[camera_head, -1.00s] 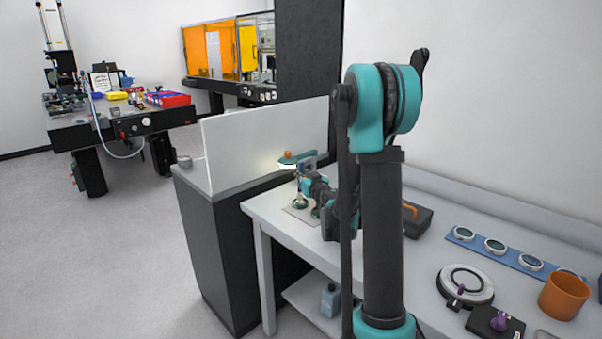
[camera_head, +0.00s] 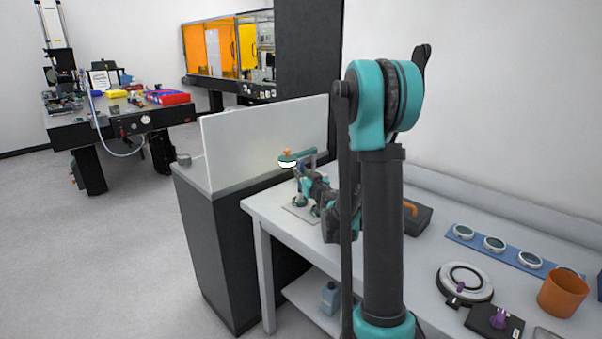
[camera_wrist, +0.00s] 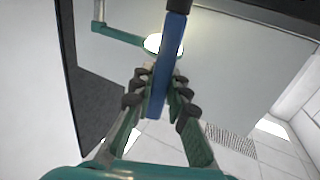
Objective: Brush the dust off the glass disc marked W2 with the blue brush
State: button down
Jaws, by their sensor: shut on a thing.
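My gripper (camera_wrist: 157,92) is shut on the blue brush (camera_wrist: 166,65) in the wrist view. The brush's blue handle stands between the fingers and its dark end points to the top of the picture. In the head view my arm hides the brush. Several round glass discs in pale rings lie in a row on a blue strip (camera_head: 510,258) at the right of the bench, well away from my gripper. No marking is readable, so I cannot tell which disc is W2.
A teal lamp (camera_head: 288,162) with an orange knob and a bright white face stands at the bench's left end, before a pale panel (camera_head: 265,140). It also shows beyond the brush in the wrist view (camera_wrist: 152,44). An orange cup (camera_head: 563,294) and round fixture (camera_head: 465,281) stand at right.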

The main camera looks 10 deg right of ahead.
jog(key=shift+s, duration=0.4)
jog(key=shift+s+f, duration=0.1)
jog(key=shift+s, duration=0.55)
dwell(0.4)
jog(key=shift+r, duration=0.55)
jog(key=shift+w, duration=1.6)
jog(key=shift+f, duration=0.5)
